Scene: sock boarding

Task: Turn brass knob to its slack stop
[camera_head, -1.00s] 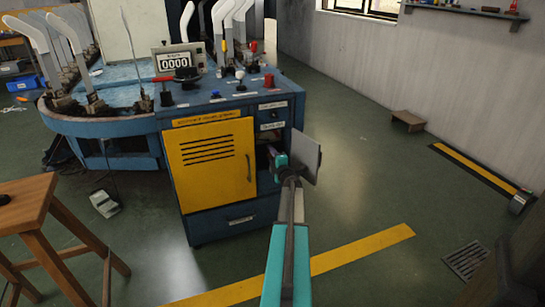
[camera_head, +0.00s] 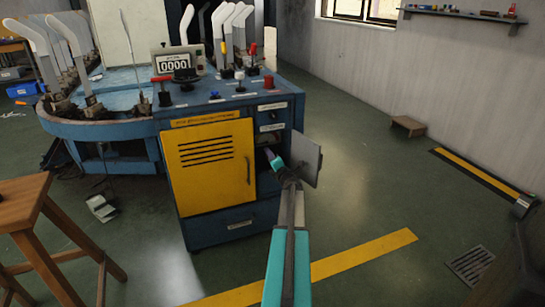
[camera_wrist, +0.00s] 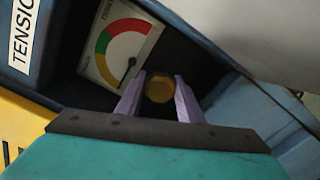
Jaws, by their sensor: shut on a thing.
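The brass knob (camera_wrist: 159,88) shows in the wrist view inside a dark recess, between the two pale purple fingers of my gripper (camera_wrist: 159,96). The fingers are shut on its sides. A dial gauge (camera_wrist: 121,45) with green, red and yellow bands sits just up and left of the knob. Its needle hub is near the lower right of its face, and the needle is small to read. In the head view, my gripper (camera_head: 274,160) reaches into the opening in the machine's right front; the knob is hidden there.
A grey open flap (camera_head: 306,160) stands just right of my wrist. The yellow cabinet door (camera_head: 212,165) is shut, left of the opening. A wooden stool (camera_head: 25,205) stands at left.

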